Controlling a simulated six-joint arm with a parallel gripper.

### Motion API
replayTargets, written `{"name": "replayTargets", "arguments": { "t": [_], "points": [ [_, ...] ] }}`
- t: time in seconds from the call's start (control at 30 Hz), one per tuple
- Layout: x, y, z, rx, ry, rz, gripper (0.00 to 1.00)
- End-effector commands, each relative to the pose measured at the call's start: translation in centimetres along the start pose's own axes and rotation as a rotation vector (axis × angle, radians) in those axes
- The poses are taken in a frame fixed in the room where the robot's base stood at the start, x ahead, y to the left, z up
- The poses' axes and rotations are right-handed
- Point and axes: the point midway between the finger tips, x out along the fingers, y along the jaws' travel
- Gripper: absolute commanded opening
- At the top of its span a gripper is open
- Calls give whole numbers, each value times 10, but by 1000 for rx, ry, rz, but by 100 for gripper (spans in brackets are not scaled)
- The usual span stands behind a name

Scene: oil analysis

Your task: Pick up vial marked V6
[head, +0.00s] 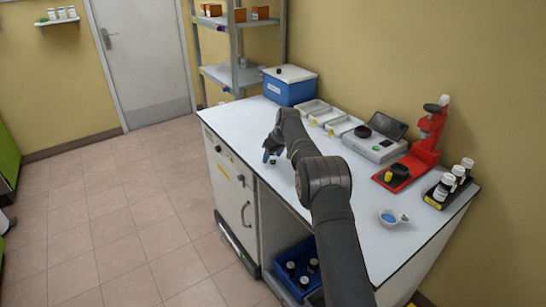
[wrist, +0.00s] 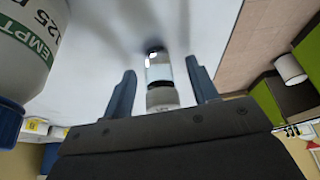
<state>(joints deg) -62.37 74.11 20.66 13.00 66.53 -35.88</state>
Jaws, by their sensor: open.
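A small clear vial with a dark end and a pale label (wrist: 159,72) is between the two blue fingers of my gripper (wrist: 161,70) in the wrist view. The fingers are apart, with a gap on each side of the vial. No marking on it can be read. In the head view my gripper (head: 269,159) is low over the left edge of the white bench (head: 310,205). A small dark spot there may be the vial's top; my arm hides part of this area.
A large bottle (wrist: 22,50) fills the left of the wrist view. A blue box (head: 289,91), trays (head: 312,108), an instrument (head: 376,145), a red stand (head: 428,140) and a rack of vials (head: 438,194) line the back. A blue crate (head: 288,262) holds several dark-capped items below.

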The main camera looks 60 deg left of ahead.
Motion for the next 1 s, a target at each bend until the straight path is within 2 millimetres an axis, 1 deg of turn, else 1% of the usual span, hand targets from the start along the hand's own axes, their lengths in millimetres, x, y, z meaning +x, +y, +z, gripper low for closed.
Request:
{"name": "replayTargets", "arguments": {
  "t": [0.07,0.1,0.17,0.3,0.33,0.57,0.67,0.77,1.0],
  "points": [
    [0,0,0,0,0,0,54],
    [0,0,0,0,0,0,50],
    [0,0,0,0,0,0,38],
    [0,0,0,0,0,0,11],
    [0,0,0,0,0,0,6],
    [-1,0,0,0,0,0,5],
    [-7,0,-3,-1,1,0,5],
    [-20,0,-9,-1,3,2,5],
    [-66,0,-28,-1,3,1,5]
  ]
}}
